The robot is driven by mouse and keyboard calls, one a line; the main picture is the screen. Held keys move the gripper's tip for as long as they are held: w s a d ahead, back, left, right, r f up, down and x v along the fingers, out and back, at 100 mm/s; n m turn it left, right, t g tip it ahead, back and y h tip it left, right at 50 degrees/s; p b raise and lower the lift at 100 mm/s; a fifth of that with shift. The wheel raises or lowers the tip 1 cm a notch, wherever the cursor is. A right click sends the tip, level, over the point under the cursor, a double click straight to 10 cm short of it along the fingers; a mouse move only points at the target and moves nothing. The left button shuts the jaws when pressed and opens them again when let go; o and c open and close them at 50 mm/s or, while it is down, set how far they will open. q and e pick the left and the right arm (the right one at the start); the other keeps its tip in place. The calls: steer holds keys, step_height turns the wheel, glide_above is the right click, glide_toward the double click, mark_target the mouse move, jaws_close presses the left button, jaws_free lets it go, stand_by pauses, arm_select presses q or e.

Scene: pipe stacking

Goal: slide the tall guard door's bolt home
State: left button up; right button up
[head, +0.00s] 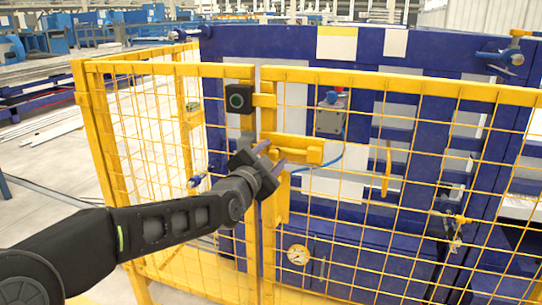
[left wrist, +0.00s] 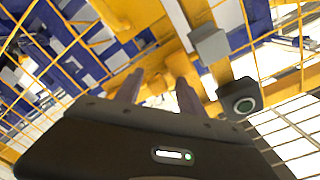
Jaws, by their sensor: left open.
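The tall guard door (head: 385,80) is a yellow frame with wire mesh, right of the post in the head view. Its yellow bolt assembly (head: 308,152) lies level near the door's left edge. My left gripper (head: 277,152) is at the assembly's left end, with its two fingers open and pointing at it. In the left wrist view my gripper (left wrist: 158,85) shows its fingers apart, with yellow metal beyond them. The fingers hide part of the bolt, so I cannot tell whether they touch it. My right gripper is out of view.
A black box with a green ring (head: 240,98) sits on the post above my gripper; it also shows in the left wrist view (left wrist: 240,101). A grey block (left wrist: 209,45) is near it there. A blue machine (head: 270,45) stands behind the mesh.

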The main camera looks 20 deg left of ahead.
arm_select(q)
steer(key=s, duration=0.7)
steer(key=shift+s+a, duration=0.35)
steer(key=shift+a, duration=0.1)
